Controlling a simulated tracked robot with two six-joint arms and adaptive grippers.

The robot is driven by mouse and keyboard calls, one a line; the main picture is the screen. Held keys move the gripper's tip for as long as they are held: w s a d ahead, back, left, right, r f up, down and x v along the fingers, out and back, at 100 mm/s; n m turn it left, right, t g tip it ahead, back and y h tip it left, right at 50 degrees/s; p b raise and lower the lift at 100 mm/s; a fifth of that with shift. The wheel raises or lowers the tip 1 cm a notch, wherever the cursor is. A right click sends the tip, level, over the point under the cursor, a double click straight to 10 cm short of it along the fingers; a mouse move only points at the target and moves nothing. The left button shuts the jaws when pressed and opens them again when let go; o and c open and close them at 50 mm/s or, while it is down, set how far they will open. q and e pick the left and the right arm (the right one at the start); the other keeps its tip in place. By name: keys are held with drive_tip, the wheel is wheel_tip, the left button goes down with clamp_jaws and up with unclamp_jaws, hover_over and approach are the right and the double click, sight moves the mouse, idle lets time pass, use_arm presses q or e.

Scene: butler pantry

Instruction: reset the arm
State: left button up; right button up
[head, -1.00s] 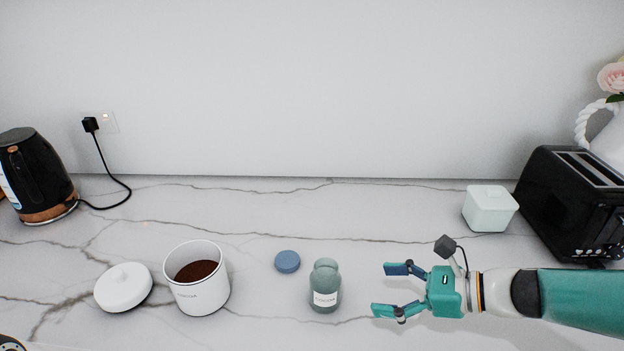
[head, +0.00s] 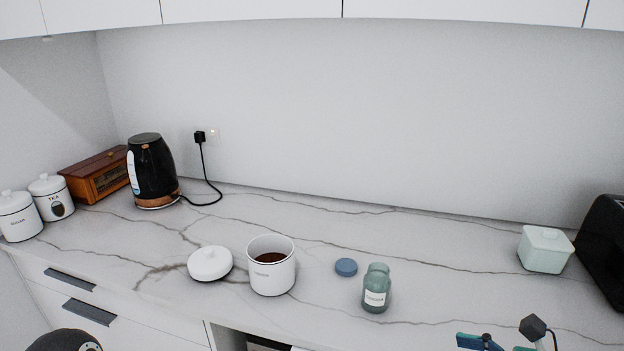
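My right gripper (head: 480,342) shows only in part at the bottom edge of the head view, right of the jar. One finger and a bit of its wrist are visible, and the rest is cut off, so its opening cannot be seen. No object shows at the visible finger. My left gripper is not in view; a dark rounded part of mine shows at the bottom left.
A green glass jar (head: 376,289), blue lid (head: 346,267), open white canister (head: 272,277) with brown contents and white lid (head: 210,263) stand mid-counter. A kettle (head: 153,172) is left; a pale box (head: 545,249) and black toaster (head: 605,249) are right.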

drive_tip(key=s+a+f+n+g+y, duration=0.1)
drive_tip(key=s+a+f+g, duration=0.25)
drive_tip(key=a+f, duration=0.25)
drive_tip(key=s+a+f+n+g, duration=0.2)
drive_tip(key=a+f+g, duration=0.25)
drive_tip(key=f, duration=0.25)
drive_tip(key=s+a+f+n+g+h, duration=0.35)
drive_tip(key=s+f+n, duration=0.35)
drive_tip(key=s+f, duration=0.55)
wheel_tip(320, 180, down, 8)
drive_tip(key=s+d+n+h, duration=0.2)
drive_tip(key=n+h, duration=0.2)
drive_tip(key=n, duration=0.3)
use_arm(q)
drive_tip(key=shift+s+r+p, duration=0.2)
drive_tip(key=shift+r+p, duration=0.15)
use_arm(e)
drive_tip(key=w+f+n+t, duration=0.2)
drive_tip(key=w+n+t, duration=0.2)
drive_tip(key=w+n, duration=0.2)
drive_tip(key=shift+w+d, duration=0.4)
drive_tip(key=shift+w, duration=0.2)
